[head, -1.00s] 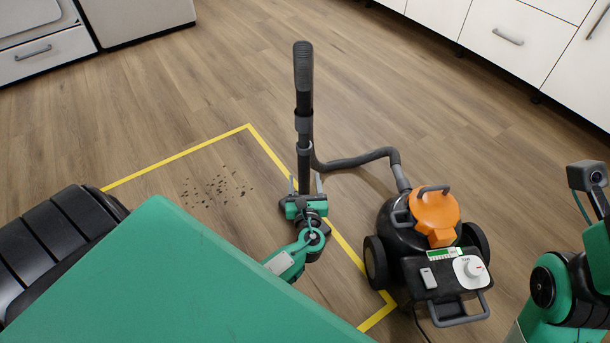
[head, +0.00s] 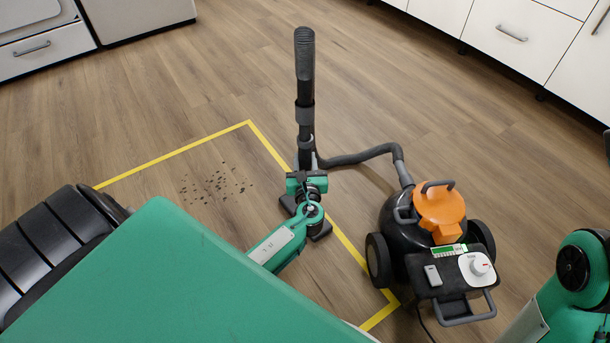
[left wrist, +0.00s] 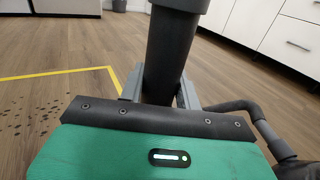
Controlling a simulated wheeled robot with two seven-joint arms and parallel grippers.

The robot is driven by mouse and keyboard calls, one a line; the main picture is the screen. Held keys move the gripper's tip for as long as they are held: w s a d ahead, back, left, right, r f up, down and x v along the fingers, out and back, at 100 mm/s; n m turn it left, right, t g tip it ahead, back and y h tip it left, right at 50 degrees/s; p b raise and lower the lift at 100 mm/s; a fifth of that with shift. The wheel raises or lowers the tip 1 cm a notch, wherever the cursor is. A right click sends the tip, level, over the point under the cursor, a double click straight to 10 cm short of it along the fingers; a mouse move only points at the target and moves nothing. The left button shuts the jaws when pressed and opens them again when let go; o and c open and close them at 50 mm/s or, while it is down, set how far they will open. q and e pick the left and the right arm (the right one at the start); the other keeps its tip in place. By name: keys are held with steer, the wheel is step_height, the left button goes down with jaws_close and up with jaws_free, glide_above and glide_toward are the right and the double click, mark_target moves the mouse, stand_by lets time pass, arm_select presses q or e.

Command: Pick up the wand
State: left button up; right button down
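The wand (head: 305,80) is a dark grey upright tube with a ribbed handle and a grey collar. Its floor head (head: 318,232) shows low, partly hidden behind my left gripper. My left gripper (head: 306,178) is at the lower part of the wand tube. In the left wrist view the wand (left wrist: 168,55) stands between the two grey fingers, one close against each side, and the gripper (left wrist: 162,90) looks shut on it. Part of my right arm shows at the right edge of the head view, but its gripper is out of view.
A grey hose (head: 360,156) joins the wand to a black vacuum (head: 405,245) with an orange cap, close on the right. Yellow tape (head: 175,155) frames dark specks (head: 217,184) on the wood floor. White drawers (head: 500,35) stand at the back right.

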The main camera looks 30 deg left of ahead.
arm_select(q)
steer(key=shift+c, duration=1.3)
steer(key=shift+r, duration=0.15)
